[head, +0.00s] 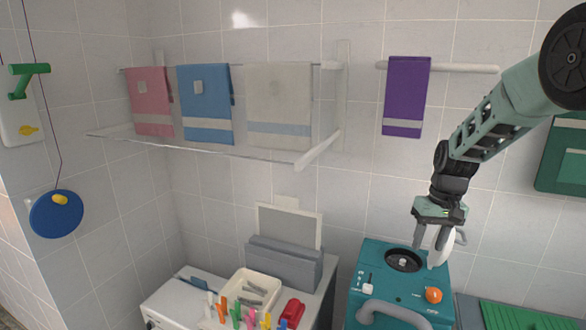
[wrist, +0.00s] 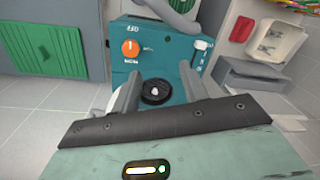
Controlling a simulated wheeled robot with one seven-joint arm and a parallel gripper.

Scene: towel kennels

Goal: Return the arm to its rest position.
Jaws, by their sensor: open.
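My gripper (head: 430,248) hangs at the end of my arm on the right of the head view, pointing down over the teal machine (head: 378,262). Its two fingers stand apart with nothing between them. In the wrist view the fingers of my gripper (wrist: 158,88) frame a round black opening (wrist: 157,92) on top of the machine. A white rounded part (head: 440,246) shows beside the fingers in the head view; I cannot tell what it belongs to. The machine has an orange knob (head: 433,295) and a white switch (head: 367,288).
Pink (head: 151,100), blue (head: 204,100), cream (head: 278,100) and purple (head: 406,95) towels hang on wall rails. A white bin (head: 238,285) with colored clips and a red item (head: 292,313) stand left of the machine. A green ribbed panel (head: 525,315) lies to its right.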

